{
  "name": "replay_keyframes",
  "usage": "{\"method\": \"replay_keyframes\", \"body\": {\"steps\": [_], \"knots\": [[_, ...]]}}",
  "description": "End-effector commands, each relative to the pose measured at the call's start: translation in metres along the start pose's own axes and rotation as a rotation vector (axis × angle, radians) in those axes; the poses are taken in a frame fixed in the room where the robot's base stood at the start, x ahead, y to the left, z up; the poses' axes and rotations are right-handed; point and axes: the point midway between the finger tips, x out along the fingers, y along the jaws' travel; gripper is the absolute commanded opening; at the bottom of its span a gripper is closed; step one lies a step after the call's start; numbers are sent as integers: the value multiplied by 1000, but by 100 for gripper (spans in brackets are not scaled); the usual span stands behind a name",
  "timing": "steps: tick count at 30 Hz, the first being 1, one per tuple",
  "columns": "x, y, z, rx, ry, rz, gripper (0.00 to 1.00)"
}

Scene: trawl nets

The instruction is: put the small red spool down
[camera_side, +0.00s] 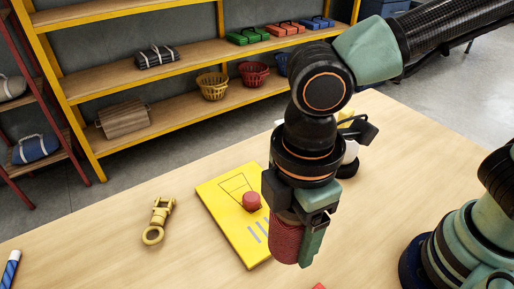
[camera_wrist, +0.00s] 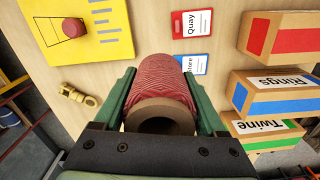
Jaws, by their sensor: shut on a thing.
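The red spool (camera_side: 286,240) is wound with red twine and has a tan core. My gripper (camera_side: 291,236) is shut on it, with one green finger on each side. In the wrist view the spool (camera_wrist: 160,82) lies between the fingers, its open core end facing the camera. The side view does not clearly show whether its lower end touches the table (camera_side: 120,245) or hangs just above it.
A yellow board (camera_side: 225,205) with a small red cylinder (camera_side: 251,201) lies just left of my gripper. A brass shackle (camera_side: 157,220) lies farther left. The wrist view shows cards marked Quay (camera_wrist: 192,23) and apparently Store (camera_wrist: 190,65), and boxes marked Rings (camera_wrist: 280,92) and Twine (camera_wrist: 262,130).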

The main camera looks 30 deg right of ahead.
Motion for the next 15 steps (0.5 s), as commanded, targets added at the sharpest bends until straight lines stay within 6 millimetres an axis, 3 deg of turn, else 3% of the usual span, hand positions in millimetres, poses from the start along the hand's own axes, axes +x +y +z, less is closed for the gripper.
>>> {"method": "replay_keyframes", "body": {"steps": [9,15], "knots": [[81,0,2,4,-8,-4,11],[117,0,1,4,-4,-2,11]]}}
